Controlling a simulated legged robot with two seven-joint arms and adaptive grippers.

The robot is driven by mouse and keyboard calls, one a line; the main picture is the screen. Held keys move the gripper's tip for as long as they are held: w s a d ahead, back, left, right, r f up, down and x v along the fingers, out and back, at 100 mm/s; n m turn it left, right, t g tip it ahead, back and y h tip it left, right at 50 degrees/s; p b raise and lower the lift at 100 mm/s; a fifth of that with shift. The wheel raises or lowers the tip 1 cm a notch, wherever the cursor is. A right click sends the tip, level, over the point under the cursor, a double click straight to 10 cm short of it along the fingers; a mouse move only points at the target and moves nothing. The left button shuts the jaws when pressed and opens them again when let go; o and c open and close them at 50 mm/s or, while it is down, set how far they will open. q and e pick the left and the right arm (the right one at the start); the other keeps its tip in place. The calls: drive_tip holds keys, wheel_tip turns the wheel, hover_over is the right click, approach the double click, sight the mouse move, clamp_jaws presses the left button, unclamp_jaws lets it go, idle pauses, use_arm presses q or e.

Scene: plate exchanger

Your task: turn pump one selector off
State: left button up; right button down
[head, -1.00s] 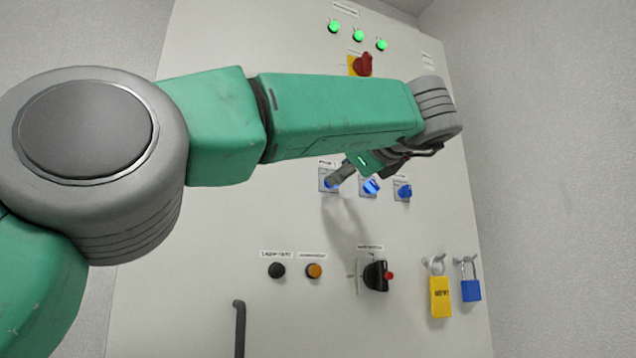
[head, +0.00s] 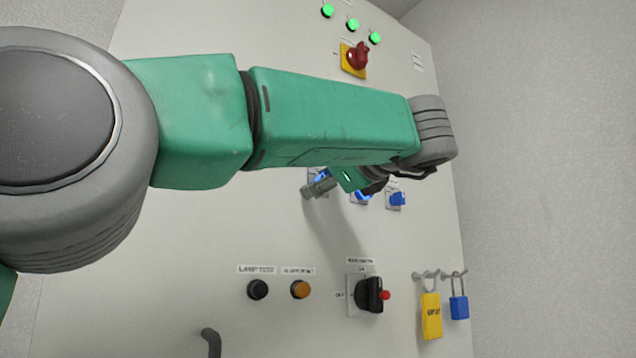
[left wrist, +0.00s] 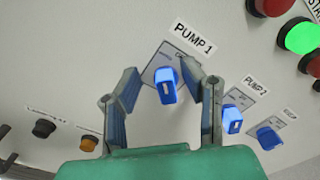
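The pump 1 selector (left wrist: 167,86) is a lit blue knob on a square plate under the PUMP 1 label in the left wrist view. In the head view only part of this selector (head: 321,175) shows, behind my gripper. My left gripper (left wrist: 160,71) is open, with one finger on each side of the knob. The left finger stands clear of it; the right finger is close to its edge, and I cannot tell whether they touch. In the head view my left gripper (head: 318,187) is at the panel, partly hidden by my wrist. My right gripper is not in view.
Two more blue selectors (left wrist: 232,120) (left wrist: 268,138) sit right of pump 1. A red-on-yellow switch (head: 355,58) and green lamps (head: 352,25) are above. Below are black (head: 257,289) and amber (head: 300,289) buttons, a black rotary switch (head: 370,295), and yellow (head: 431,315) and blue (head: 458,307) padlocks.

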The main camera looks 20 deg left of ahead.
use_arm(q)
drive_tip(key=shift+w+d, duration=0.15)
drive_tip(key=shift+d, duration=0.05)
drive_tip(key=c, duration=0.6)
drive_tip(key=shift+d, duration=0.3)
clamp_jaws()
drive_tip(key=shift+a+f, duration=0.2)
drive_tip(key=shift+a, duration=0.05)
drive_tip(key=shift+w+d, duration=0.1)
drive_tip(key=shift+d+f+m, duration=0.1)
drive_tip(key=shift+m, duration=0.5)
drive_tip(key=m, duration=0.3)
drive_tip(key=shift+b, duration=0.3)
drive_tip(key=m, duration=0.4)
drive_tip(key=shift+m, duration=0.3)
